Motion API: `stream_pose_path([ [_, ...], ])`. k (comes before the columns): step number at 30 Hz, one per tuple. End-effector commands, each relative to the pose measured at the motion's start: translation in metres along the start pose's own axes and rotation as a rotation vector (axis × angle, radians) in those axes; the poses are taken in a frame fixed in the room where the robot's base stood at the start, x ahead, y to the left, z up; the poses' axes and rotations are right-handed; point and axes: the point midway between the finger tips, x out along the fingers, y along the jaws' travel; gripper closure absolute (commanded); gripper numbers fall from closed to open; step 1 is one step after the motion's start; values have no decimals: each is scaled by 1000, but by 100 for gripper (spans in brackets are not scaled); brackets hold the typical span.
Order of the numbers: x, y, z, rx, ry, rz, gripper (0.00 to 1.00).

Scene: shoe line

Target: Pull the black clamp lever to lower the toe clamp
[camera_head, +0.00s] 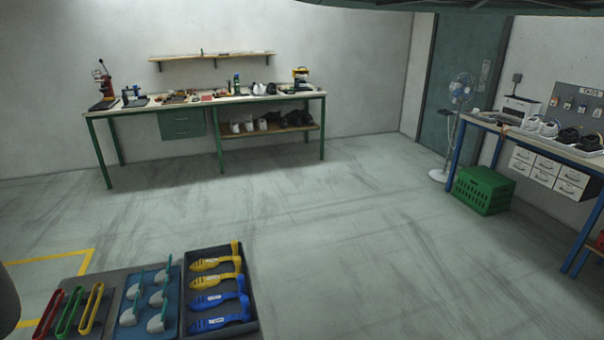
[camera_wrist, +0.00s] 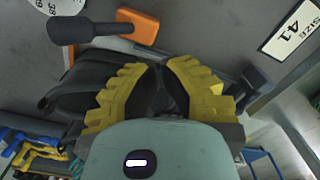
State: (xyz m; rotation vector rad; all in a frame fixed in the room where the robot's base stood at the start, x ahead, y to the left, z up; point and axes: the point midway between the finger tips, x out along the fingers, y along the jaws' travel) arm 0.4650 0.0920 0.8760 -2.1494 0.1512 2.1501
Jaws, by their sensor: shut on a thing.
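In the wrist view, my gripper (camera_wrist: 158,72) has its yellow, ribbed fingers closed in around a dark part. This looks like the black clamp lever (camera_wrist: 168,90), mostly hidden between the fingers. Above the fingertips, a separate black bar with a thick rounded end (camera_wrist: 85,29) lies near an orange block (camera_wrist: 137,25). A large black shape (camera_wrist: 75,92) is behind the left finger, partly covered by it. I cannot tell which part is the toe clamp. My gripper is not in the head view.
A white label reading SIZE 41 (camera_wrist: 291,28) is on the grey surface. In the head view, a tray of yellow and blue shoe forms (camera_head: 252,322) is at the front. A green-legged bench (camera_head: 104,150) stands at the back, a green crate (camera_head: 483,192) at right. Open floor lies between.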

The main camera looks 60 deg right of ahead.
Motion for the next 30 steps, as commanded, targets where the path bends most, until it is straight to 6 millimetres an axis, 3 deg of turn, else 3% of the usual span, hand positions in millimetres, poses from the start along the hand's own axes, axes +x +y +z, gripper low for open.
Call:
stream_pose_path([
  [22, -60, 0, -1, 2, 3, -3, 100],
  [30, -64, 0, 0, 2, 1, -1, 100],
])
